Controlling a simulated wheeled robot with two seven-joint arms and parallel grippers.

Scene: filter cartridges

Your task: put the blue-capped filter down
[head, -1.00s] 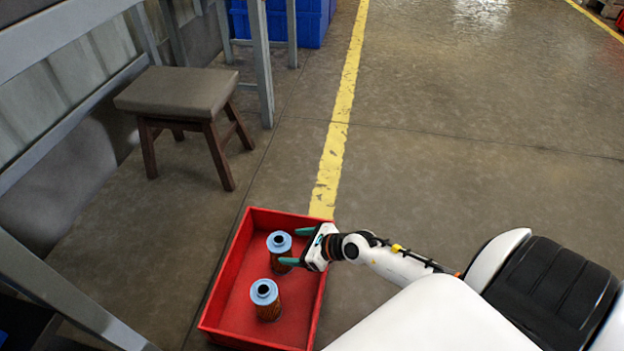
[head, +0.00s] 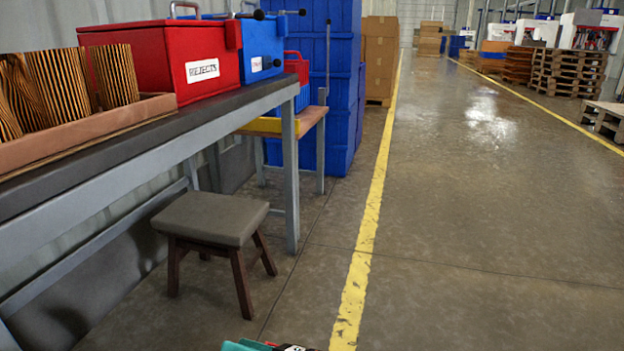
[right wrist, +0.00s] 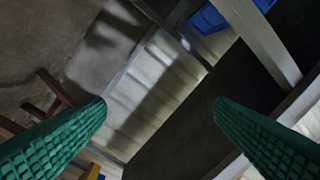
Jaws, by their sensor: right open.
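No blue-capped filter shows in either view now. My right gripper (head: 262,346) only just shows at the bottom edge of the head view, in front of the stool. In the right wrist view its two green ribbed fingers (right wrist: 159,103) are wide apart with nothing between them. The red tray on the floor is out of view. My left gripper is not in view.
A grey stool (head: 212,218) stands by the workbench (head: 150,160). On the bench are a tray (head: 70,132) of pleated cartridges, a red REJECTS box (head: 165,62) and a blue box (head: 262,45). Blue crates (head: 335,100) stand beyond.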

